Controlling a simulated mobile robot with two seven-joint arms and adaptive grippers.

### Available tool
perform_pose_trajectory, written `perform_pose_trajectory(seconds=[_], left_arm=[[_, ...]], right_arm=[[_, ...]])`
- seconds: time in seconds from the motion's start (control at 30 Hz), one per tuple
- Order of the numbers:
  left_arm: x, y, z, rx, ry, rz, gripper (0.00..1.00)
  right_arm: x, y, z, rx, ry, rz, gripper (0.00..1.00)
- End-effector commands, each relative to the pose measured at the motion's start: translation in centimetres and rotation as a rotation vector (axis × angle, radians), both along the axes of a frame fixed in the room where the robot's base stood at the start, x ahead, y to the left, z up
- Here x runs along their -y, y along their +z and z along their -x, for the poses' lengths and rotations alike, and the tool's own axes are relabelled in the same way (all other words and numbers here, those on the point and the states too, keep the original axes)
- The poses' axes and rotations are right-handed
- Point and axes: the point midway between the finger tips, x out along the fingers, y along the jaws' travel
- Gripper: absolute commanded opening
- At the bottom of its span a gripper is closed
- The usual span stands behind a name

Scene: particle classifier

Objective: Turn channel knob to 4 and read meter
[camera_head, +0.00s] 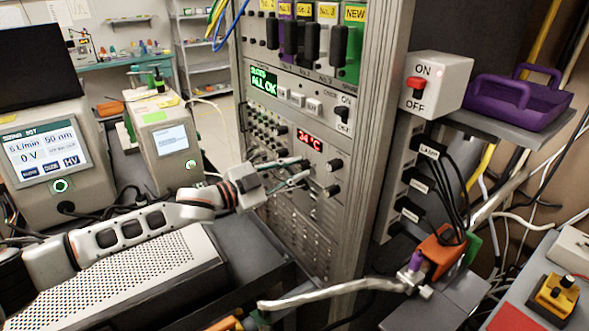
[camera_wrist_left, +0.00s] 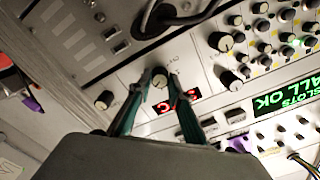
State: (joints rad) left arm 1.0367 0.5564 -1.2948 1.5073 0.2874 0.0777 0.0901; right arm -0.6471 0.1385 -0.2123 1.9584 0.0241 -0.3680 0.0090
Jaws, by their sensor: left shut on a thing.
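My left gripper (camera_head: 306,172) reaches the upright instrument rack from the left. Its teal-and-dark fingers are closed around a small knob; in the left wrist view my left gripper (camera_wrist_left: 161,77) has this knob (camera_wrist_left: 160,82) between its fingertips. A red digital display (camera_head: 310,137) sits just above the gripper and looks like "24 °C"; the wrist view shows the display (camera_wrist_left: 180,102) partly behind a finger. Which channel number the held knob points to cannot be read.
Dark knobs (camera_head: 335,165) sit close to the right of the gripper. A green "ALL OK" screen (camera_head: 264,82) is above. Right of the rack are a red ON/OFF switch box (camera_head: 440,78), a purple tray (camera_head: 512,95) and hanging cables. A perforated metal box (camera_head: 130,275) stands below my left arm.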

Motion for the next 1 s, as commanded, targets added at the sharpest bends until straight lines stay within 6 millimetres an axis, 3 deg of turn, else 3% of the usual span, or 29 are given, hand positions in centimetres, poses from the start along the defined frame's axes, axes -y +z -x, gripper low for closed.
perform_pose_trajectory(seconds=[0.13,0.17,0.2,0.23,0.67,1.0], left_arm=[[0.1,-0.2,0.1,-0.003,-0.001,-0.001,0.0],[0.1,-0.2,0.1,-0.003,-0.001,-0.001,0.21],[0.1,-0.2,0.1,-0.003,-0.001,-0.001,0.32],[0.1,-0.2,0.1,-0.003,-0.001,-0.001,0.36],[-0.6,-0.1,0.3,-0.003,0.001,0.0,0.36],[-5.6,-0.1,3.9,-0.005,0.002,-0.001,0.36]], right_arm=[[0.0,-0.1,0.1,-0.002,0.0,0.001,0.4],[0.0,-0.1,0.1,-0.002,0.0,0.001,0.4],[0.0,-0.1,0.1,-0.002,0.0,0.001,0.4],[0.0,-0.1,0.1,-0.002,0.0,0.001,0.4],[0.1,0.1,0.1,0.002,0.002,0.003,0.4],[0.0,0.1,0.0,0.002,0.001,0.0,0.4]])
